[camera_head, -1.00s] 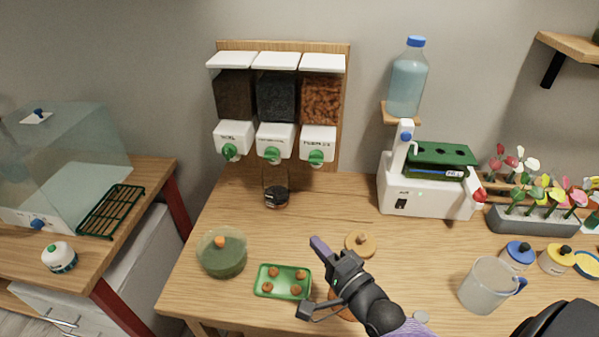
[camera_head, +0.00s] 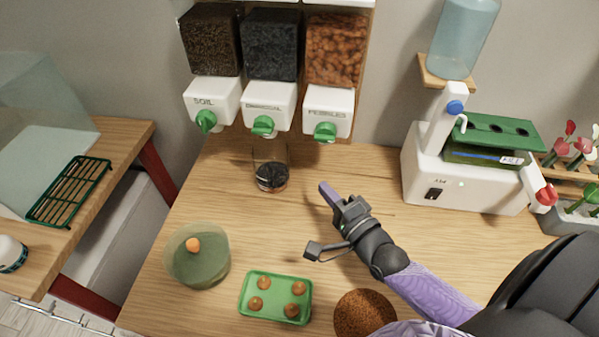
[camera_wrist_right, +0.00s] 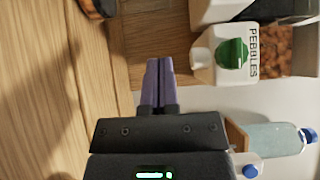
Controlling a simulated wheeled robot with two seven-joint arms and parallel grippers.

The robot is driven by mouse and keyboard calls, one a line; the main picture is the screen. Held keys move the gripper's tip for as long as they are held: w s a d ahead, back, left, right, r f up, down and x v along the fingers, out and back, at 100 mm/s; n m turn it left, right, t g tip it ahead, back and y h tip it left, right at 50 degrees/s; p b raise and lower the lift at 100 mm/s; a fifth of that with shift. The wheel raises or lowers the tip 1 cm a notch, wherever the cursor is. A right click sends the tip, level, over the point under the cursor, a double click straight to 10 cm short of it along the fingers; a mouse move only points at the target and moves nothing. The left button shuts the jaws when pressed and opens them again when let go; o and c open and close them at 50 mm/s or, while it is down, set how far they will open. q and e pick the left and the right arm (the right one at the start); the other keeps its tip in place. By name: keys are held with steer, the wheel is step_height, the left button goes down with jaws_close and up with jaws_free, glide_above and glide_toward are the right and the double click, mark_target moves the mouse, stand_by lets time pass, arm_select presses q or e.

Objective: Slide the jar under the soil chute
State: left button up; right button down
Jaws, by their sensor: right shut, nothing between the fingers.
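The clear glass jar (camera_head: 271,176) with dark material in its bottom stands upright on the table, below the middle, charcoal chute (camera_head: 264,124). The soil chute (camera_head: 206,119) with its green knob is to the left of it, under the soil bin. My right gripper (camera_head: 328,192) is shut and empty, to the right of the jar and apart from it. In the right wrist view its closed fingers (camera_wrist_right: 157,85) point at the wooden table and back panel. A piece of the jar (camera_wrist_right: 97,8) shows at that view's top edge. My left gripper is not in view.
The pebbles chute (camera_head: 326,128) is above and behind my right gripper. A green tray (camera_head: 276,313) with several brown pellets and a greenish round container (camera_head: 198,262) stand in front. A white machine (camera_head: 462,190) stands at right. The table left of the jar is clear.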

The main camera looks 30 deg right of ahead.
mark_target(272, 165)
step_height(272, 165, down, 3)
steer(key=shift+f+b, duration=0.1)
steer(key=shift+b, duration=0.85)
steer(key=w, duration=0.3)
steer(key=w+b, duration=0.1)
steer(key=w, duration=0.2)
steer(key=w+a+b, duration=0.1)
steer(key=w, duration=0.3)
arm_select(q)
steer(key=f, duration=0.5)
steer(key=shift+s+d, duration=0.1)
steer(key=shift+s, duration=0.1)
